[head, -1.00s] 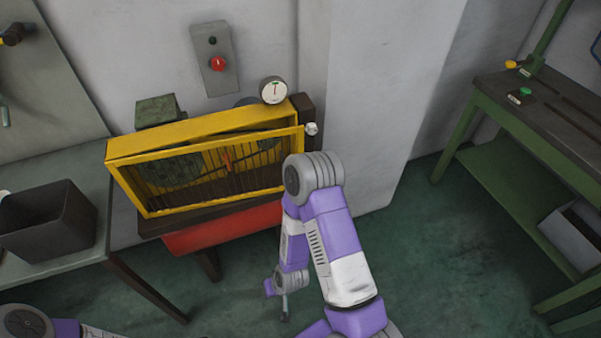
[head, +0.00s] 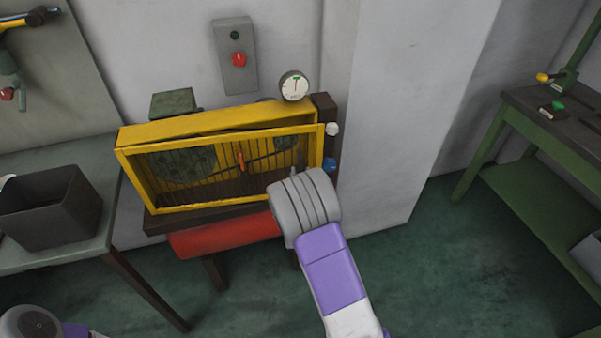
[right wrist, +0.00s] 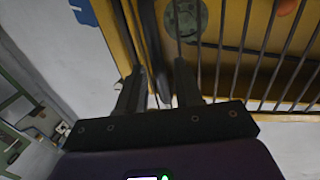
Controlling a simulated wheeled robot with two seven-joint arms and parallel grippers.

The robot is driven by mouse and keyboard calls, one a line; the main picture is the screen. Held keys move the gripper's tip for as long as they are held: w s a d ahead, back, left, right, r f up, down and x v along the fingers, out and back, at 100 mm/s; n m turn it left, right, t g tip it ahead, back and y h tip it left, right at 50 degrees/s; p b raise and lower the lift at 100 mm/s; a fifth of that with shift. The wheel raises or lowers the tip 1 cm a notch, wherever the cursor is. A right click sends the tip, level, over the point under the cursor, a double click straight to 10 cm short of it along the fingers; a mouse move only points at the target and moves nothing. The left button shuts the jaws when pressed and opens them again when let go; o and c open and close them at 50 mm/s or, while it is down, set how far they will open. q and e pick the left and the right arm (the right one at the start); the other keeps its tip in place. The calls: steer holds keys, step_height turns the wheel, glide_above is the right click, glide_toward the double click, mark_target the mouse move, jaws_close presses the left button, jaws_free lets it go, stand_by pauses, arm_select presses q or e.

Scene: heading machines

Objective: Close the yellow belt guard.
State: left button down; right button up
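The yellow belt guard (head: 220,130) is a box with a barred front on a bench against the wall. Dark green pulleys (head: 180,165) and an orange pointer (head: 240,160) show behind the bars. The barred front seems to stand slightly off the box, but how far is unclear. My right gripper (right wrist: 158,78) is close to the guard's yellow frame and bars in the right wrist view. Its fingers are apart. A dark strip runs between them; whether they touch it is unclear. My left gripper is out of view.
A switch box (head: 235,58) hangs above. A dark bin (head: 55,208) stands left; a green bench (head: 540,180) stands right.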

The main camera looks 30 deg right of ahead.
steer(key=shift+x, duration=0.95)
steer(key=shift+c, duration=0.3)
jaws_close()
